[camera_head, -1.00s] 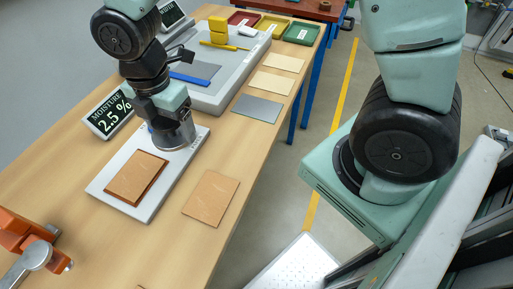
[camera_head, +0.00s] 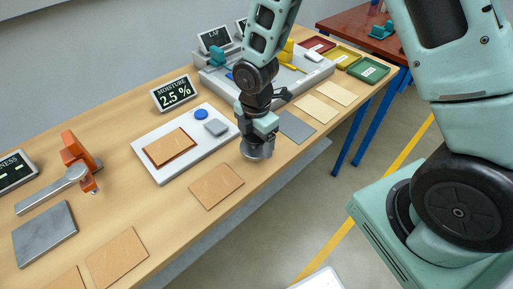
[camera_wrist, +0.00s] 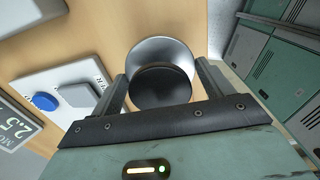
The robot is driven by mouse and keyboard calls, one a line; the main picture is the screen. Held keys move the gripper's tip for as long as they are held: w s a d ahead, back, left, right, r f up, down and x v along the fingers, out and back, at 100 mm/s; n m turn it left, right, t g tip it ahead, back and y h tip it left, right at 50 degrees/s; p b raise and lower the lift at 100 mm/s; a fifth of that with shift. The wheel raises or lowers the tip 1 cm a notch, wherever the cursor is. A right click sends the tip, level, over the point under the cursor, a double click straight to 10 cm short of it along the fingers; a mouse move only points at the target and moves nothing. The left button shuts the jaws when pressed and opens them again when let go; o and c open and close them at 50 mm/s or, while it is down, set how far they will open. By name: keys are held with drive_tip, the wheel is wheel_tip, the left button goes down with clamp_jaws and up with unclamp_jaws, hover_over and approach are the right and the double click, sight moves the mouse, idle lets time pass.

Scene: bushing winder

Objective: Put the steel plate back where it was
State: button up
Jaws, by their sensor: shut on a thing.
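My gripper (camera_head: 260,132) points down beside the right end of the white moisture platform (camera_head: 160,176). It is shut on the dark knob (camera_wrist: 160,87) of a round steel piece (camera_head: 257,151). The piece's shiny rim shows behind the knob in the wrist view (camera_wrist: 163,46). I cannot tell whether it touches the table. A flat grey sheet (camera_head: 297,127) lies on the table just right of it. A thicker grey metal plate (camera_head: 45,234) lies at the far left. Which of these the task calls the steel plate is not clear.
The platform carries a brown board (camera_head: 170,147), a blue button (camera_head: 201,114) and a grey square pad (camera_head: 216,128). Another brown board (camera_head: 216,185) lies in front. An orange clamp-like device (camera_head: 78,160) stands left. Cream sheets (camera_head: 316,108) and coloured trays (camera_head: 368,69) are at the right.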

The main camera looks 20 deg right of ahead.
sight(256, 149)
drive_tip(key=shift+f, duration=1.9)
drive_tip(key=shift+f, duration=0.1)
drive_tip(key=o, duration=1.5)
drive_tip(key=shift+c, duration=0.2)
wheel_tip(256, 149, up, 11)
drive_tip(key=shift+f+b, duration=0.1)
drive_tip(key=shift+b, duration=0.35)
drive_tip(key=shift+r, duration=0.7)
drive_tip(key=s+a+r+m, duration=0.3)
drive_tip(key=s+m, duration=0.4)
drive_tip(key=s, duration=0.3)
drive_tip(key=s+a+r+m, duration=0.3)
drive_tip(key=s+r+m, duration=0.3)
drive_tip(key=s, duration=0.4)
drive_tip(key=shift+a+r+m+y, duration=0.2)
drive_tip(key=shift+r+m+y, duration=0.1)
drive_tip(key=shift+m, duration=0.2)
